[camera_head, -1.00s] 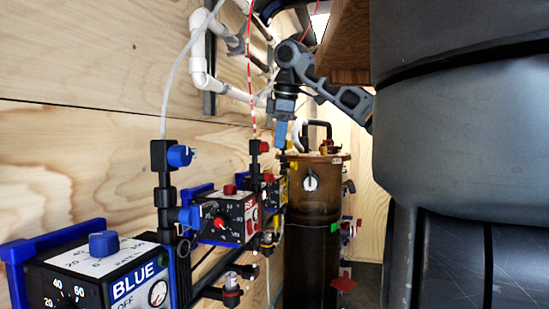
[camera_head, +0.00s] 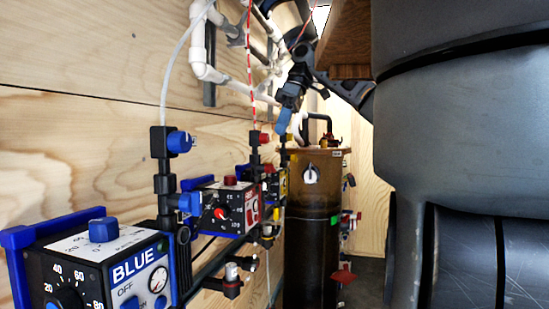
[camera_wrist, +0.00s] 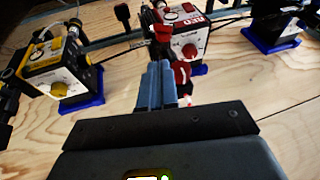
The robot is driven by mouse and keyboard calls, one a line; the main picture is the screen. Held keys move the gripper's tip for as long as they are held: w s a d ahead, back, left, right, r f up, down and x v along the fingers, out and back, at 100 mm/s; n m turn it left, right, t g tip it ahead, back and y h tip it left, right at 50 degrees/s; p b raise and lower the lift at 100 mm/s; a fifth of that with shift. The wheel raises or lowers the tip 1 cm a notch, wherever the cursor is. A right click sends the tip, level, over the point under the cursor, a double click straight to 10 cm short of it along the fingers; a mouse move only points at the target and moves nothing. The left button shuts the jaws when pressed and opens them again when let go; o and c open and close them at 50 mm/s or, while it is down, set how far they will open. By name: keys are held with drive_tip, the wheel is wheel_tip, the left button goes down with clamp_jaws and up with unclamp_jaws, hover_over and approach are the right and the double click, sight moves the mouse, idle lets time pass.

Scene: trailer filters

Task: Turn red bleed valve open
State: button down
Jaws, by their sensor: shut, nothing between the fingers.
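The red pump (camera_head: 232,207) is a box on the left wall, with a red label and a red dial. A black fitting with a red valve cap (camera_head: 264,138) stands above it. My gripper (camera_head: 281,133) is close to the right of this cap in the head view, its blue fingers shut and pointing down. In the wrist view, my shut fingers (camera_wrist: 162,68) are in front of the red pump (camera_wrist: 187,35). A red-and-white part (camera_wrist: 181,77) is right beside the right finger. I cannot tell whether they touch, or how far the valve is turned.
The blue pump (camera_head: 95,265) is at the near left. The yellow pump (camera_head: 274,187) is just past the red one; it also shows in the wrist view (camera_wrist: 55,65). A brown tank (camera_head: 312,185) stands behind. White pipes (camera_head: 205,70) run along the wall.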

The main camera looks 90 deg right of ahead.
sight(269, 165)
drive_tip(key=x, duration=0.2)
drive_tip(key=a+b+x, duration=0.1)
drive_tip(key=x, duration=0.3)
drive_tip(key=shift+s+a+f, duration=0.15)
drive_tip(key=shift+a+f, duration=0.05)
drive_tip(key=shift+f, duration=0.1)
drive_tip(key=shift+a+f, duration=0.35)
drive_tip(key=shift+f, duration=0.1)
drive_tip(key=shift+f+b, duration=0.1)
drive_tip(key=shift+b, duration=0.25)
